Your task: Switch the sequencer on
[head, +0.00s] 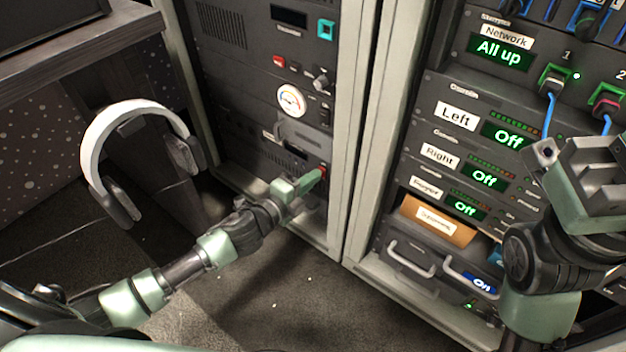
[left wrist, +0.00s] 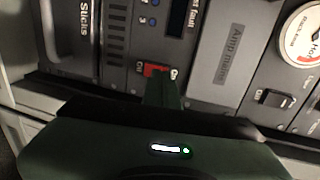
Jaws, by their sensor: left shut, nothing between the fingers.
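A rack unit in the left rack carries a small red rocker switch (head: 323,171) low at its right side. I take this unit for the sequencer, but I cannot read its name. The red switch (left wrist: 155,70) also shows in the left wrist view, between small markings, beside a dark display. My left gripper (head: 317,178) is shut and empty, its tips right at the switch. In the left wrist view the green fingers (left wrist: 163,92) cover part of the switch; I cannot tell whether they touch it. My right gripper (head: 580,165) is at the right edge, its jaws unclear.
An "Amp mains" label (left wrist: 231,45) and a dial (head: 291,100) are close to the switch. The right rack has displays reading "Off" (head: 509,135) and "All up" (head: 499,49). White headphones (head: 100,135) hang at the left, near my left arm.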

